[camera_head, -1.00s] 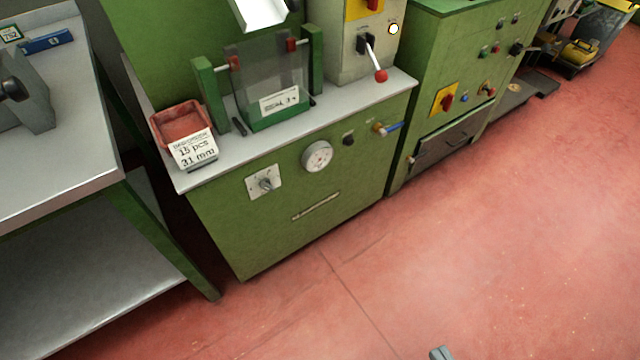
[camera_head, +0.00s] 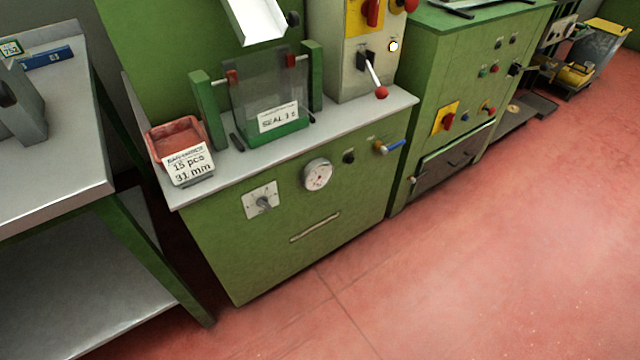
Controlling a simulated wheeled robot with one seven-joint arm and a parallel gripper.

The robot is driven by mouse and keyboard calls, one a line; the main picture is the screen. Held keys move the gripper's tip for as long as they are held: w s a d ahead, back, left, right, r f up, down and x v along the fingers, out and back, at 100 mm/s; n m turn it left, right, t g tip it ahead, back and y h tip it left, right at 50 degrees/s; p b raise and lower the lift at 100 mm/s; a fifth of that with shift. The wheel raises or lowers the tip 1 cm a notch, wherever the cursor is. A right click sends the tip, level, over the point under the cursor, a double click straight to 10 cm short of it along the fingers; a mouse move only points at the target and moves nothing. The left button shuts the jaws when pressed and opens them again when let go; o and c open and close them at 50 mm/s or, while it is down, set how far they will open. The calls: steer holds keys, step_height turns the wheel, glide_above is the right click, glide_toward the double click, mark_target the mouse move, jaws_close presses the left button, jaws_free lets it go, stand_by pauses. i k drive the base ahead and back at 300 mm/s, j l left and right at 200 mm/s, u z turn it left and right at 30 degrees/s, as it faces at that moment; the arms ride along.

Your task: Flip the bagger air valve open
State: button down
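The bagger is a green cabinet (camera_head: 350,228) with a grey top. On the right of its front face is a small brass valve with a blue lever (camera_head: 393,146), which I take as the air valve. The lever points right and slightly up, out from the brass body. A round white gauge (camera_head: 317,175), a small black knob (camera_head: 348,157) and a selector plate with a grey knob (camera_head: 261,201) are to its left. My gripper is not in view.
A red bin (camera_head: 178,138) with a "15 pcs 31 mm" label stands on the cabinet top. A red-knobbed lever (camera_head: 376,80) juts from the control box above the valve. A grey table (camera_head: 60,185) stands left. Red floor (camera_head: 480,270) in front is clear.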

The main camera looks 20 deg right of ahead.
mark_target(383, 150)
steer(key=i+l+z, duration=0.3)
steer(key=l, duration=0.2)
steer(key=i+l+z, duration=0.3)
steer(key=l, duration=0.2)
